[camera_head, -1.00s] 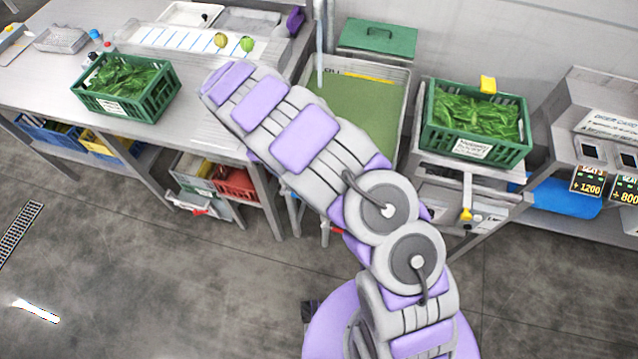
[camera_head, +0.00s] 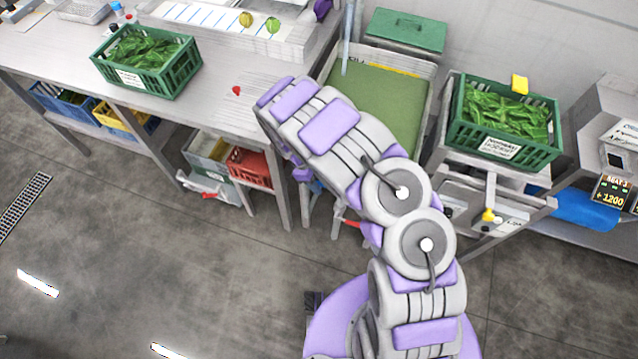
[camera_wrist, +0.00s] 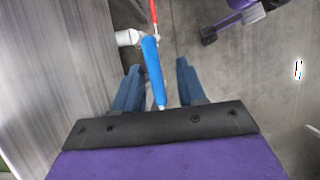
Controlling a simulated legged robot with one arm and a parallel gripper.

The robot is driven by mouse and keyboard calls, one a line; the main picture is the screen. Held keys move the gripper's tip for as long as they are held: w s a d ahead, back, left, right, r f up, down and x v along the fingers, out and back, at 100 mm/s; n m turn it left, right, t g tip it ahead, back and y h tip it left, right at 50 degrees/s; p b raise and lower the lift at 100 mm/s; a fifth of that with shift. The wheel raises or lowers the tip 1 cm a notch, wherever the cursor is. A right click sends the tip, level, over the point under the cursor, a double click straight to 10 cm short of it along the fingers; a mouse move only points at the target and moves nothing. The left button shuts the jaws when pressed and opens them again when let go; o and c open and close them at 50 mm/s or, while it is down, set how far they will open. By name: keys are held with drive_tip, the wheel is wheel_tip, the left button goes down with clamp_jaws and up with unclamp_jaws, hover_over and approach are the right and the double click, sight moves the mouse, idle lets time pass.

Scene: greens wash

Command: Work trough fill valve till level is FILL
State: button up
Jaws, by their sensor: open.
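The trough (camera_head: 432,108) with green water (camera_head: 383,98) stands behind my arm in the head view. A yellow strip (camera_head: 393,70) runs along its back wall; its lettering is mostly hidden. In the wrist view a blue valve handle (camera_wrist: 153,68) lies between the two fingers of my gripper (camera_wrist: 157,68). The gripper is open, with gaps on both sides of the handle. Beyond it are a white pipe fitting (camera_wrist: 128,37) and a red lever (camera_wrist: 154,12). In the head view my arm hides most of the gripper; a red lever (camera_head: 351,223) shows below the trough.
A steel table (camera_head: 60,60) with a crate of greens (camera_head: 146,86) stands left. Another greens crate (camera_head: 462,138) stands right of the trough, above a yellow-knobbed lever (camera_head: 489,214). A red crate (camera_head: 252,168) sits under the table. The floor in front is clear.

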drive_tip(key=shift+d+f, duration=0.3)
drive_tip(key=shift+d, duration=1.3)
drive_tip(key=shift+s+a, duration=0.1)
drive_tip(key=shift+a, duration=0.85)
drive_tip(key=c, duration=0.4)
drive_tip(key=shift+a+f, duration=0.1)
drive_tip(key=shift+a, duration=0.05)
drive_tip(key=shift+c, duration=1.7)
drive_tip(key=shift+d, duration=0.5)
clamp_jaws()
